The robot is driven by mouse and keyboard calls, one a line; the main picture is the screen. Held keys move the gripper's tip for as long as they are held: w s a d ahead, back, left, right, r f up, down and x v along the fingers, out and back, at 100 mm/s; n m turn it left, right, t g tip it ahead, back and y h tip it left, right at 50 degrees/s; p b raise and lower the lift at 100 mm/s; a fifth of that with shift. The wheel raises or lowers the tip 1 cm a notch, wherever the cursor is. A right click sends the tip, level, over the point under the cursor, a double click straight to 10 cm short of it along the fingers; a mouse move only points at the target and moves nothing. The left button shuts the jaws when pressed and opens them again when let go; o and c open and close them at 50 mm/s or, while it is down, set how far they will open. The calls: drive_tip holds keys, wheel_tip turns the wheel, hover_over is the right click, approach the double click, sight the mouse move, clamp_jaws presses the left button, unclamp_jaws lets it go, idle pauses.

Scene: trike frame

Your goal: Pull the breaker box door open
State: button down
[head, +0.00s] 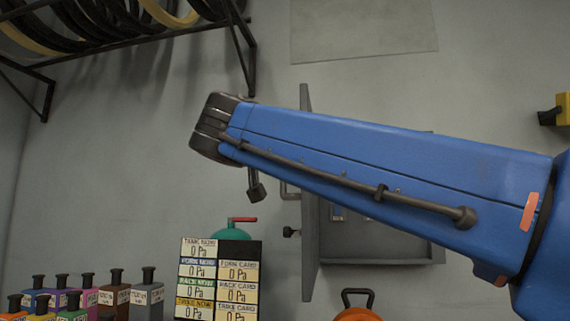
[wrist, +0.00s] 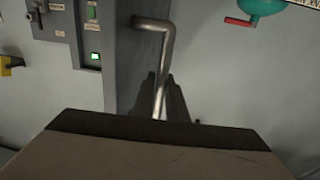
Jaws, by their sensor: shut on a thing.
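The grey breaker box (head: 375,251) is on the wall, partly hidden behind my blue arm in the head view. Its door (head: 307,225) stands open and shows nearly edge-on at the box's left side. The bent metal door handle (wrist: 155,27) sticks out from the door (wrist: 125,65) in the wrist view; part of it also shows in the head view (head: 290,191). My gripper (wrist: 161,88) has its dark fingers shut around the handle's bar. Switches and a lit green indicator (wrist: 95,56) show inside the box.
Tyres hang on a rack (head: 110,45) at upper left. A pressure board (head: 220,283) and several bottles (head: 115,292) stand at lower left. An orange object (head: 360,314) sits below the box. A yellow fixture (head: 563,108) is at right. Bare wall lies left of the door.

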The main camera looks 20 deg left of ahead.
drive_tip(key=shift+f, duration=0.1)
drive_tip(key=c, duration=2)
unclamp_jaws()
drive_tip(key=shift+c, duration=0.2)
drive_tip(key=s, duration=1.7)
drive_tip(key=shift+s+d, duration=0.15)
drive_tip(key=shift+d, duration=0.15)
